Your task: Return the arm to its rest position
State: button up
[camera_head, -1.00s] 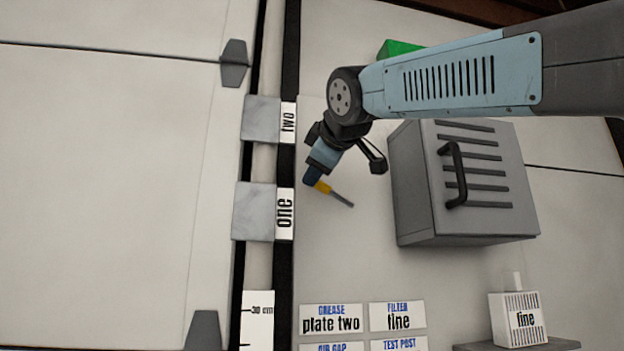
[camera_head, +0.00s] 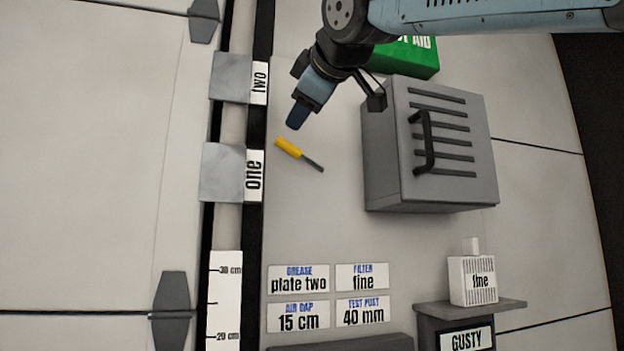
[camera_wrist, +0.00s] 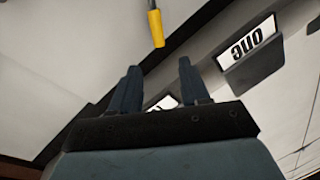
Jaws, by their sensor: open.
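My gripper (camera_head: 297,117) is near the upper middle of the head view, below my arm and left of the grey louvred box. In the wrist view its two dark fingers (camera_wrist: 158,85) stand apart with nothing between them. A yellow-handled tool with a thin grey shaft (camera_head: 289,148) is just below the fingertips in the head view, apart from them. Its yellow handle also shows at the top of the wrist view (camera_wrist: 155,28). I cannot tell what the tool rests on.
A grey louvred box with a black handle (camera_head: 480,150) is to the right, below a green first aid box (camera_head: 415,62). Plates one (camera_head: 222,172) and two (camera_head: 230,77) are left. A white filter box labelled fine (camera_head: 472,280) stands on a shelf (camera_head: 512,304). Several label cards (camera_head: 298,317) are below.

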jog(key=w+d+f+m+g+h, duration=0.1)
jog(key=d+f+m+h, duration=0.15)
jog(key=d+f, duration=0.5)
jog(key=w+d+f+m+g+h, duration=0.15)
jog(key=d+f+m, duration=0.25)
jog(key=f, duration=0.7)
jog(key=d+f+m+g+h, duration=0.25)
jog(key=d+f, duration=0.35)
jog(key=f, duration=0.3)
jog(key=s+d+f+m+g, duration=0.1)
jog(key=s+d+f+m, duration=0.2)
jog(key=f, duration=0.5)
jog(key=s+d+f+m+g, duration=0.1)
jog(key=s+d+f, duration=0.3)
jog(key=f, duration=0.4)
jog(key=s+d+f+m+g+h, duration=0.1)
jog(key=s+d+f+m, duration=0.2)
jog(key=f, duration=0.5)
jog(key=shift+s+d+f+m+g, duration=0.25)
jog(key=shift+s+d+m+g, duration=0.1)
jog(key=shift+d+m, duration=0.55)
